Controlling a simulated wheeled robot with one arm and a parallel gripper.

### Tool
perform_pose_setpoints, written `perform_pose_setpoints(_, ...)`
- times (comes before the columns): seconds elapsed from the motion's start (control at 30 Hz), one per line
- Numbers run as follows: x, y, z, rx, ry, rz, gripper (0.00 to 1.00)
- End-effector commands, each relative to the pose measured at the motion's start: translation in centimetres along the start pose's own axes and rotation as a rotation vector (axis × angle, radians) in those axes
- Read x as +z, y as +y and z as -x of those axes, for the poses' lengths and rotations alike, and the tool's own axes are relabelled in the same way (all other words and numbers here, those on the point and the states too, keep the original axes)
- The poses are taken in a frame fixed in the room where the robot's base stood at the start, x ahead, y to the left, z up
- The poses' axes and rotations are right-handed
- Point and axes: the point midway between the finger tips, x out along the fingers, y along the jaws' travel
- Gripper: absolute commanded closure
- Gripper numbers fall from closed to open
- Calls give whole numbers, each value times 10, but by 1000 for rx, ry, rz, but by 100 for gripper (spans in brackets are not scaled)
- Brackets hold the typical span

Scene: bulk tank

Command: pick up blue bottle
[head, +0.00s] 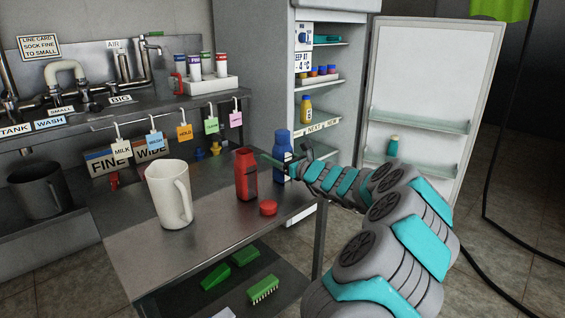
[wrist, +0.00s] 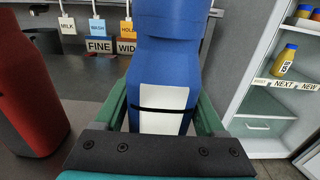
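The blue bottle (head: 282,146) stands upright near the right end of the metal table (head: 215,237), behind the red bottle. In the wrist view the blue bottle (wrist: 163,70) fills the middle, with a white label crossed by a dark band. My gripper (head: 277,163) reaches in from the right at the bottle's body. In the wrist view my gripper's (wrist: 162,100) green fingers lie on either side of the bottle, close to its sides. I cannot tell whether both fingers press on it. The bottle's base is hidden in the wrist view.
A red bottle (head: 246,176) stands close left of the blue one and also shows in the wrist view (wrist: 30,105). A red cap (head: 268,208) and a white pitcher (head: 170,195) are on the table. An open fridge (head: 420,85) stands behind right.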

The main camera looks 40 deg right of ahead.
Motion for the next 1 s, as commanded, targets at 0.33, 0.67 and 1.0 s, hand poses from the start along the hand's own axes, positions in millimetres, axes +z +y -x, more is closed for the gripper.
perform_pose_setpoints(0.33, 0, 0, 0, 0, 0, 0, 69)
perform_pose_setpoints(0.67, 0, 0, 0, 0, 0, 0, 100)
perform_pose_setpoints(1.0, 3, 0, 0, 0, -1, 1, 100)
